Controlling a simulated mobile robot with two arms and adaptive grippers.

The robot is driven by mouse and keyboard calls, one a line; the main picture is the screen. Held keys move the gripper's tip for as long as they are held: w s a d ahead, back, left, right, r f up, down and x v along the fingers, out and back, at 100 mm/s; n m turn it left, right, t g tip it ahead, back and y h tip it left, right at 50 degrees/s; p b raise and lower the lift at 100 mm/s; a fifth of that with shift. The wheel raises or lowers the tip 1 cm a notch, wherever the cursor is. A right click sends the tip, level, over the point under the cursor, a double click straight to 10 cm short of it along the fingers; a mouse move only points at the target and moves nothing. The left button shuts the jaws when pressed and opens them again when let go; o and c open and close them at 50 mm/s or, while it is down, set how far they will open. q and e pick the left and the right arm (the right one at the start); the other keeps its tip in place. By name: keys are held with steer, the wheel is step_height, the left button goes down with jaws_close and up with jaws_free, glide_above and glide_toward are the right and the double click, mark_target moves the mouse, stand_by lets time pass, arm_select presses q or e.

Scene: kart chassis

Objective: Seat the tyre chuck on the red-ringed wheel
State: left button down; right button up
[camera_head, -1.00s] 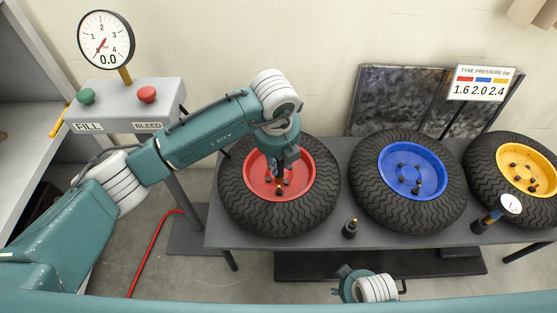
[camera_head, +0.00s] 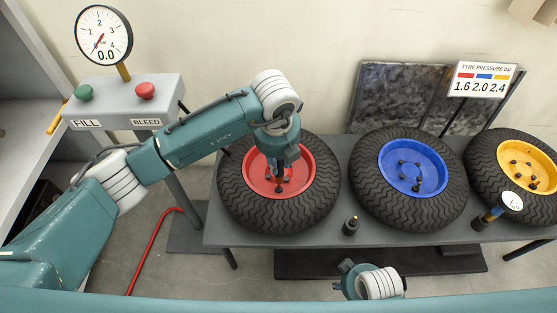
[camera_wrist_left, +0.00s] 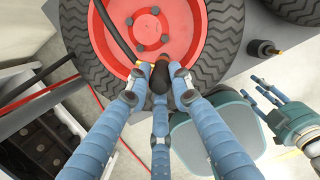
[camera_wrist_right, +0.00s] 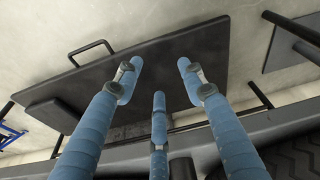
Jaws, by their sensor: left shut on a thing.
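The red-ringed wheel (camera_head: 303,187) lies flat on the bench at the left, its red rim facing up. My left gripper (camera_head: 278,174) is above the near part of this rim. In the left wrist view, my left gripper (camera_wrist_left: 158,82) is shut on the dark tyre chuck (camera_wrist_left: 161,74), which has a brass part and a black hose (camera_wrist_left: 112,35). The chuck is over the rim's near edge. The valve beneath is hidden, so I cannot tell whether they touch. My right gripper (camera_wrist_right: 158,75) has its fingers apart and empty; its wrist shows below the bench in the head view.
A blue-rimmed wheel (camera_head: 436,207) and a yellow-rimmed wheel (camera_head: 483,160) lie to the right. A small dark brass-topped piece (camera_head: 350,227) and a gauge (camera_head: 511,201) stand at the bench's front. The FILL/BLEED box (camera_head: 122,99) is at left, its dial reading 0.0.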

steer(key=shift+r, duration=0.1)
steer(key=shift+w+r, duration=0.2)
steer(key=shift+w, duration=0.05)
arm_select(q)
steer(key=shift+f, duration=0.15)
